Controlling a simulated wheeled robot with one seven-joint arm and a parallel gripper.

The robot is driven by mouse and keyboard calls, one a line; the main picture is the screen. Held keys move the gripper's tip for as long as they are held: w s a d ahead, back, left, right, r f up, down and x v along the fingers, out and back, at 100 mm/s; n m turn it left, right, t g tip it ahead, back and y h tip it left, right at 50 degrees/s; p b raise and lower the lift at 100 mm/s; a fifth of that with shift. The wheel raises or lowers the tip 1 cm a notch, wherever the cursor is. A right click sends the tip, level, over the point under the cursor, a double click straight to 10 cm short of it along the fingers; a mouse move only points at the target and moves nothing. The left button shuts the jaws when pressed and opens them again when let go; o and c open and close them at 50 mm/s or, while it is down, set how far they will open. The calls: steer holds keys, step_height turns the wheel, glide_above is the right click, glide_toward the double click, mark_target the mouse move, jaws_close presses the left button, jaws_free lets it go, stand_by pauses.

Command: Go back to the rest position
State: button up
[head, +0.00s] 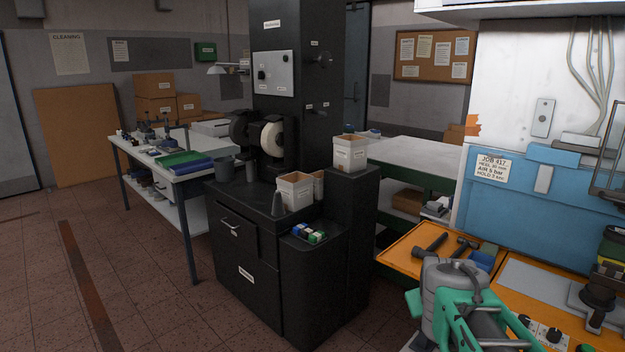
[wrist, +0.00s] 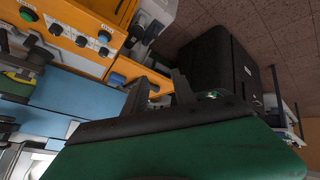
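My gripper (wrist: 158,82) shows in the wrist view as two dark fingers standing apart beyond a dark palm and a green housing. It looks open, and I see nothing held between the fingers. Behind them are the orange panel and a blue button. In the head view my green and grey arm is folded at the lower right, in front of the orange bench. The fingers cannot be made out there.
A black grinding machine (head: 245,255) stands mid-scene, with white bins (head: 295,192) on it. The orange bench (head: 400,248) holds hammers (head: 430,245), beside a blue press (head: 535,195). A white table (head: 135,153) is at left. The floor at front left is clear.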

steer(key=s+a+f+g+y, duration=0.1)
steer(key=s+a+f+g, duration=0.1)
steer(key=s+a+f, duration=0.2)
steer(key=s+a+f+g+y, duration=0.2)
steer(key=s+a+f, duration=0.2)
steer(key=s+a, duration=0.6)
steer(key=s, duration=0.2)
steer(key=shift+s+a+f+m+y, duration=0.25)
steer(key=shift+s+f+m+y, duration=0.05)
steer(key=shift+s, duration=0.1)
